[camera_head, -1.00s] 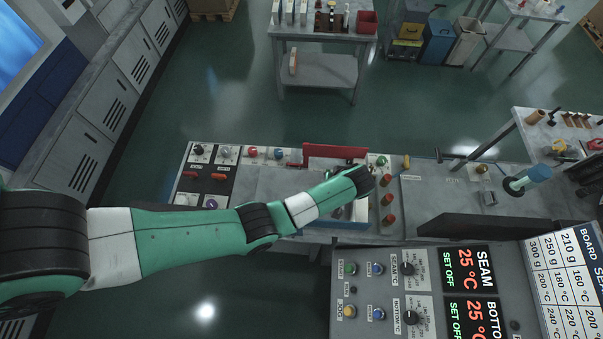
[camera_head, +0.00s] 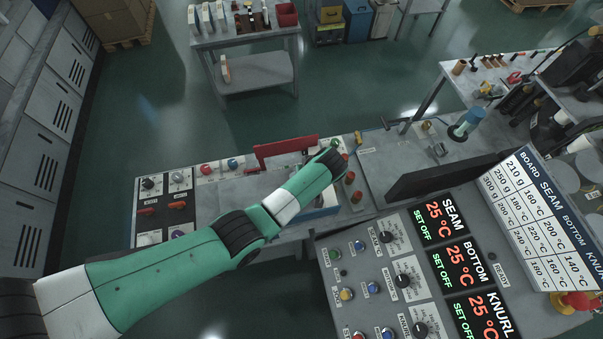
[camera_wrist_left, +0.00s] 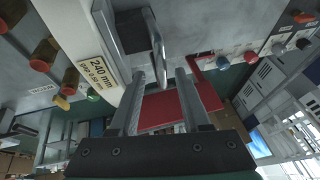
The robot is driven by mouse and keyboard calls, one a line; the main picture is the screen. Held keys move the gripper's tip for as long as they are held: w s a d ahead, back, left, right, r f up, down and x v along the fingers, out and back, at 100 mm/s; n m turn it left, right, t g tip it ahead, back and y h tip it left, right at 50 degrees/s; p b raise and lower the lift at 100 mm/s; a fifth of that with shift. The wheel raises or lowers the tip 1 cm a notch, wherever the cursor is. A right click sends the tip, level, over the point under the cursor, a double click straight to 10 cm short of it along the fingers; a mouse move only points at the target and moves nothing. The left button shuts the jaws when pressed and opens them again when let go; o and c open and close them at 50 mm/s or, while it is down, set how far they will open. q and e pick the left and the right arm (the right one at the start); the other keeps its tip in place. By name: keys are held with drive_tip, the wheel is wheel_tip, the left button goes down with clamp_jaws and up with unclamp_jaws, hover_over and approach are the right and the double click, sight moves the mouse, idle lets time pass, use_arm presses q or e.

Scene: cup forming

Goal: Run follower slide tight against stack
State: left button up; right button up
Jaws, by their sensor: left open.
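The red plate (camera_head: 285,150), which looks like the follower slide, stands upright at the back of the bench fixture; it also shows in the left wrist view (camera_wrist_left: 165,110). My left gripper (camera_wrist_left: 160,73) is open. In the wrist view its two grey fingers flank a thin upright metal plate (camera_wrist_left: 157,45), with the red plate behind. I cannot tell contact. In the head view my left arm covers the fixture's middle and hides the gripper. I cannot make out the stack. My right gripper is not in view.
A control panel (camera_head: 365,262) with displays reading 25 °C stands in front right. Coloured knobs (camera_head: 352,178) line the fixture's right side. A dark upright panel (camera_head: 440,172) stands further right. A switch panel (camera_head: 160,205) lies at left.

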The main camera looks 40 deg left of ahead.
use_arm(q)
drive_tip(key=p+v, duration=0.1)
drive_tip(key=v, duration=1)
drive_tip(key=shift+r+p, duration=0.25)
drive_tip(key=shift+p, duration=0.05)
drive_tip(key=shift+d, duration=0.15)
